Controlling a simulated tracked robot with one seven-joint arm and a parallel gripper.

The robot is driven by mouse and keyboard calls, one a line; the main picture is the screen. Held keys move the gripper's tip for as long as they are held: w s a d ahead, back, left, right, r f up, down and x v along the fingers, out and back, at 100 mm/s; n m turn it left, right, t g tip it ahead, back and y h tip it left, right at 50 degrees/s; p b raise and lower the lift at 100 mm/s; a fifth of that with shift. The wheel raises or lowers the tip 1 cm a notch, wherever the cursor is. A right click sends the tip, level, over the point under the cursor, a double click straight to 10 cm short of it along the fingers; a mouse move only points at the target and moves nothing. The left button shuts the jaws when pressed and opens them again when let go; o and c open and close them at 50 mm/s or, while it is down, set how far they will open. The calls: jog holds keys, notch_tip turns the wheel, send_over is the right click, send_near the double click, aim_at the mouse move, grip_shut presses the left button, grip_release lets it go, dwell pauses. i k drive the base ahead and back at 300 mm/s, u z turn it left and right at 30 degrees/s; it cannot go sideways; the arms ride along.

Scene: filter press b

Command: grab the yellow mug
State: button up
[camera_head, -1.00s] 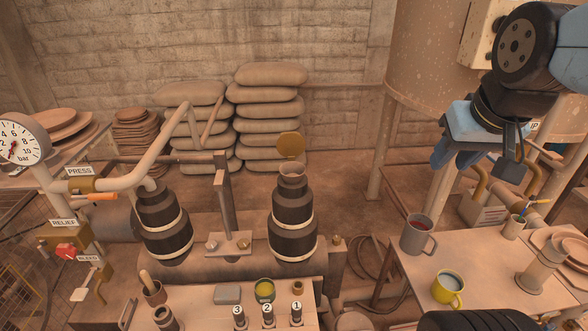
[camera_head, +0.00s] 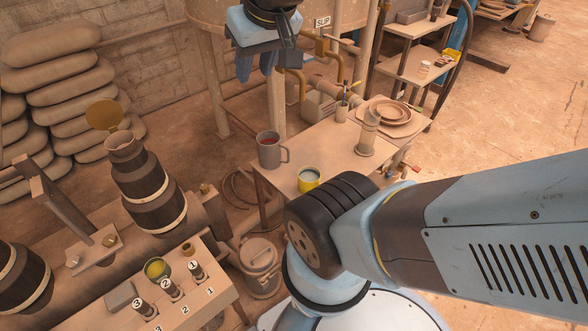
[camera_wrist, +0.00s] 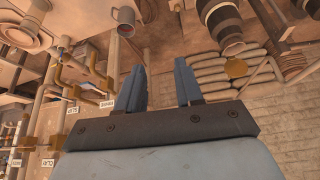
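The yellow mug (camera_head: 309,183) stands upright on the small side table (camera_head: 318,148), near its front edge, with something pale grey inside. My forearm and elbow pass close in front of it in the head view. I cannot make it out in the wrist view. My gripper (camera_head: 256,67) hangs above and behind the table, up and left of the yellow mug and well apart from it. In the wrist view my gripper (camera_wrist: 159,84) has its two blue fingers spread with nothing between them.
A grey mug (camera_head: 269,150) with dark red contents stands left of and behind the yellow mug; it also shows in the wrist view (camera_wrist: 124,21). A pen cup (camera_head: 342,110), a beige cylinder (camera_head: 369,132) and stacked plates (camera_head: 391,116) fill the table's far right.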

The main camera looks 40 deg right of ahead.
aim_at(309, 176)
jog(key=z, duration=0.05)
jog(key=k, duration=1.65)
jog(key=z, duration=0.9)
jog(key=i, duration=0.75)
jog(key=u, duration=0.05)
